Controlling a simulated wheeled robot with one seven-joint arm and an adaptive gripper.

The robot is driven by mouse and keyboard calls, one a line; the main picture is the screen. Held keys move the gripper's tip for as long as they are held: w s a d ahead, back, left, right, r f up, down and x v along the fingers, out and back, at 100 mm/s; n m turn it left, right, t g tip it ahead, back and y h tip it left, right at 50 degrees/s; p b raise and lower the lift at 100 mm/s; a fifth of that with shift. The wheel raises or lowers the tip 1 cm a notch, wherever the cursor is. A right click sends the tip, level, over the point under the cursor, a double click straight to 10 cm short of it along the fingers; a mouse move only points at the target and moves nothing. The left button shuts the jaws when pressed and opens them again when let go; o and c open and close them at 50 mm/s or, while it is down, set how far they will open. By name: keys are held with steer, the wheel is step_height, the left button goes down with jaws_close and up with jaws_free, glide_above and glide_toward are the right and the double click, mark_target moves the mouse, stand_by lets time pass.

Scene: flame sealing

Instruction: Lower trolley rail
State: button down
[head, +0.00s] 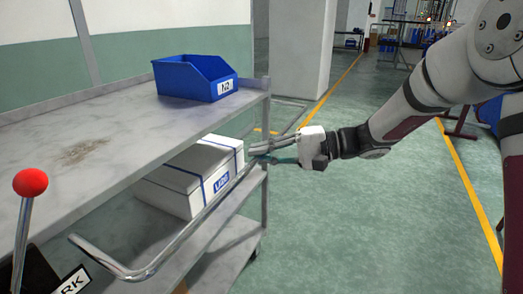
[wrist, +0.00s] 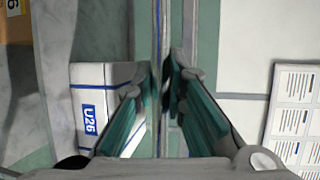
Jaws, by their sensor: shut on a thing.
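The trolley rail (head: 198,222) is a bent metal bar along the right side of the grey trolley (head: 120,125). It sits below the level of the top shelf, beside the middle shelf. My gripper (head: 259,154) is shut on the rail near its far end, close to the far corner post. In the wrist view the rail (wrist: 160,40) runs straight up the middle between my green-padded fingers (wrist: 163,88). The exact contact is partly hidden by the fingers.
A blue bin (head: 195,78) marked N2 stands on the top shelf. A white box (head: 190,175) marked U26 lies on the middle shelf beside the rail. A red-knobbed lever (head: 30,182) stands at the near left. Green floor (head: 400,180) right of the trolley is open.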

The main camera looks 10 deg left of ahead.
steer(key=shift+r+h+p, duration=0.3)
steer(key=shift+r+p, duration=0.15)
steer(key=shift+r, duration=0.05)
steer(key=c, duration=1.6)
jaws_free()
steer(key=shift+d, duration=0.1)
steer(key=v, duration=1.1)
steer(key=shift+d, duration=0.4)
